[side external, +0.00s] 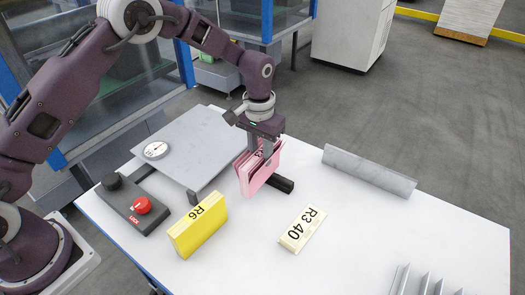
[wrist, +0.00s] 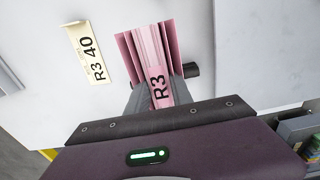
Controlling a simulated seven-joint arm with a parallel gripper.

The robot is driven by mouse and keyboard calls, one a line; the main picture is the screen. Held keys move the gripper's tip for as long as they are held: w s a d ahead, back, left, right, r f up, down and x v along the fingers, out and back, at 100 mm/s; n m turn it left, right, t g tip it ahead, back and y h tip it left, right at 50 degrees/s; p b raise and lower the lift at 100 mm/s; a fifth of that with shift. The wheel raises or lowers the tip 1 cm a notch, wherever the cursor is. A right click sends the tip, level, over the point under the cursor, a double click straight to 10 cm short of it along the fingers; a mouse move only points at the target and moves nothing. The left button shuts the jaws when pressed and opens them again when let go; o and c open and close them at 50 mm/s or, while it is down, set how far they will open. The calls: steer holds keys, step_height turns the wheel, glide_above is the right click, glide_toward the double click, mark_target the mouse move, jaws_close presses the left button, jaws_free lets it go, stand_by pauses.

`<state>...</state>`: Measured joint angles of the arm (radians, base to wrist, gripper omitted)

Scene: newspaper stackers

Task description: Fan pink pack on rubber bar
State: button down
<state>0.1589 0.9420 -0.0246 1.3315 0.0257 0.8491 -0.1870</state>
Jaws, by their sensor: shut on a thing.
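The pink pack (side external: 258,174) stands on edge in my gripper (side external: 259,149), over or against the black rubber bar (side external: 283,184). My gripper is shut on the pack's upper part. In the wrist view, the pink pack (wrist: 152,47) shows its R3 label between the grey fingers (wrist: 157,95), and its sheets spread apart toward the far end. One end of the rubber bar (wrist: 192,70) shows beside the pack there. The rest of the bar is hidden behind the pack, so I cannot tell exactly how they touch.
A yellow R6 pack (side external: 198,226) stands front left, and a cream R3 40 card (side external: 302,229) lies in front of the bar.

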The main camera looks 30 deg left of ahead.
steer(key=shift+s, duration=0.65)
steer(key=w, duration=1)
steer(key=shift+w, duration=0.15)
stand_by(1.6)
steer(key=shift+r, duration=0.1)
stand_by(0.4)
